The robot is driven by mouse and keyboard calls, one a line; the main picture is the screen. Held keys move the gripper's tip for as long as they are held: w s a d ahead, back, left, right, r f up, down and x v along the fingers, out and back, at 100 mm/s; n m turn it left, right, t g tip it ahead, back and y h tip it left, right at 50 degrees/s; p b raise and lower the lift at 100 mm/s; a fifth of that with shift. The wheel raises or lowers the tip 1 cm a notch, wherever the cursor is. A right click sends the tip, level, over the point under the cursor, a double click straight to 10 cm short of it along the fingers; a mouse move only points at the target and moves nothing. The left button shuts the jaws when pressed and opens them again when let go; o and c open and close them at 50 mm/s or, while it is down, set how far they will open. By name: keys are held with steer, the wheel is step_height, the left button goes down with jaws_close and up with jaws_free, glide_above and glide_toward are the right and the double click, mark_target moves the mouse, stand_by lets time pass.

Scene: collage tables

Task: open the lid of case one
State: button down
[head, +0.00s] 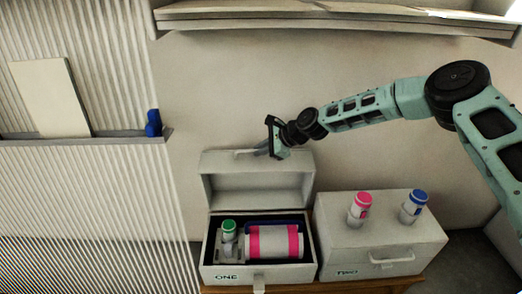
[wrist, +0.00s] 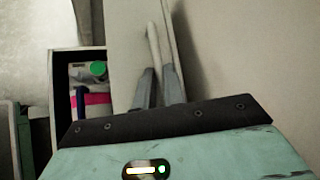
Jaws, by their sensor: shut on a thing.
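Case one (head: 228,272) is a pale box marked ONE on a wooden table. Its lid (head: 257,187) stands raised, roughly upright at the back, and the inside is exposed. My gripper (head: 268,151) is at the lid's top edge, coming from the right. In the wrist view my gripper (wrist: 159,88) is shut on the pale lid handle (wrist: 153,45), with a finger on each side of it. The lid (wrist: 125,50) also shows there. Inside the case are a green-capped bottle (head: 228,233) and a white roll with pink bands (head: 273,243).
A second closed case (head: 340,255) stands just right of case one. A pink-capped bottle (head: 359,208) and a blue-capped bottle (head: 413,206) stand on it. A shelf (head: 340,28) runs above. A blue object (head: 153,123) sits on the left ledge (head: 115,138).

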steer(key=shift+d, duration=0.1)
steer(key=c, duration=1.5)
jaws_free()
steer(key=p+v, duration=0.1)
steer(key=v, duration=1.6)
steer(key=shift+s+d, duration=0.1)
steer(key=shift+d, duration=0.05)
